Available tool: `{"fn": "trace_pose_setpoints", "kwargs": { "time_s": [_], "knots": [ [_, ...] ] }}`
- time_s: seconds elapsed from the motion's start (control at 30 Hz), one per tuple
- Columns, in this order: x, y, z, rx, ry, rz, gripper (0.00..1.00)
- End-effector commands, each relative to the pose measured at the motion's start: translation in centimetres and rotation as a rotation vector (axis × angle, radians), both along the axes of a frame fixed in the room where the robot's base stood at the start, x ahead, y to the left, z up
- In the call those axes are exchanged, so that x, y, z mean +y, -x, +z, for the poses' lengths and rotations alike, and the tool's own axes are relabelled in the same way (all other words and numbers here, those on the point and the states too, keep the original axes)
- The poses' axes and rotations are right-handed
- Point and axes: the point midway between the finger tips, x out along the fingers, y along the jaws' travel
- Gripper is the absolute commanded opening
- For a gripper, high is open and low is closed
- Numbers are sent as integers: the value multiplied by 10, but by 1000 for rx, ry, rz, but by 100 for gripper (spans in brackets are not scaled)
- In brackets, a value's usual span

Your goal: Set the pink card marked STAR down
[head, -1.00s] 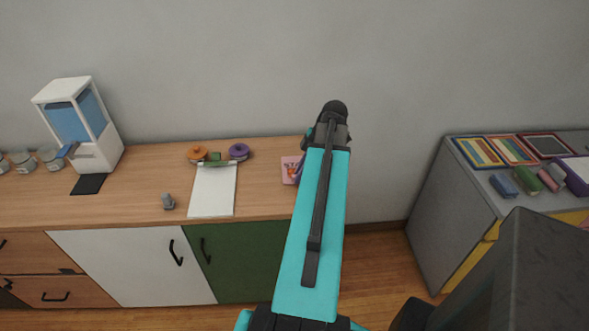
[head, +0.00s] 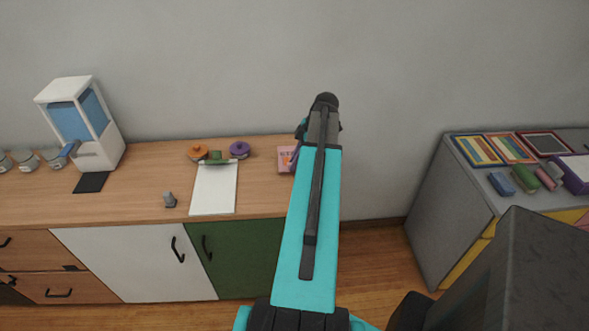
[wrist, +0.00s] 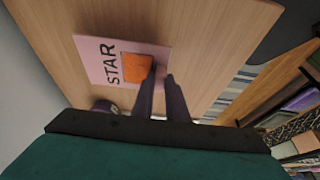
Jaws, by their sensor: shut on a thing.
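The pink card marked STAR (wrist: 92,52) shows in the wrist view with black lettering and an orange patch. In the head view the pink card (head: 285,161) is near the right end of the wooden counter, partly hidden by my arm. My gripper (wrist: 162,72) has its dark purple fingers at the card's edge beside the orange patch, shut on the card. In the head view the fingers are mostly hidden behind my arm. I cannot tell whether the card touches the counter.
The counter (head: 130,195) holds a white clipboard (head: 213,190), an orange round thing (head: 197,152), a purple round thing (head: 239,149) and a small grey object (head: 169,200). A blue-and-white dispenser (head: 80,125) stands left. A grey cabinet (head: 440,215) with several items stands right, across a gap.

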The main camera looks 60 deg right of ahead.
Motion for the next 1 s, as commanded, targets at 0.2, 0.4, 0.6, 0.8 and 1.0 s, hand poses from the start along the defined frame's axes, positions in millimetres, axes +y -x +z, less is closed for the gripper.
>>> {"fn": "trace_pose_setpoints", "kwargs": {
  "time_s": [0.2, 0.4, 0.6, 0.8, 1.0],
  "knots": [
    [0, 0, -11, 1, -1, 0, 0],
    [0, 0, -27, 1, -1, 0, 0],
    [0, 0, -34, 0, 0, 0, 0],
    [0, 0, -34, 0, 0, 0, 0],
    [0, 0, -38, 0, 0, 0, 15]
  ]
}}
